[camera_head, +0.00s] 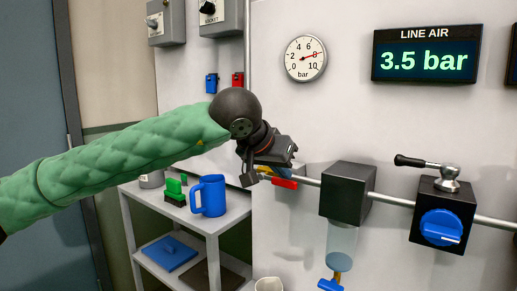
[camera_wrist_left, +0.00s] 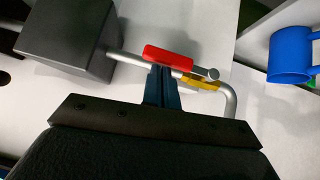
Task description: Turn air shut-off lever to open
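The air shut-off lever has a red handle (camera_head: 285,183), just left of a dark box on the wall pipe. In the left wrist view the red handle (camera_wrist_left: 168,58) lies roughly along the pipe, with a yellow part (camera_wrist_left: 203,84) beside it. My left gripper (camera_head: 268,176) is at the lever. In the left wrist view its two dark fingers (camera_wrist_left: 162,85) are close together, and their tips reach the handle's near edge. The handle does not appear to be between them; whether they touch it is hard to tell. My right gripper is not in view.
A dark box (camera_head: 347,192) with a clear bowl (camera_head: 341,247) hangs on the pipe. Further right is a box with a blue knob (camera_head: 441,227) and a black-tipped lever (camera_head: 425,164). A blue mug (camera_head: 208,196) stands on the shelf. The display (camera_head: 427,54) reads 3.5 bar.

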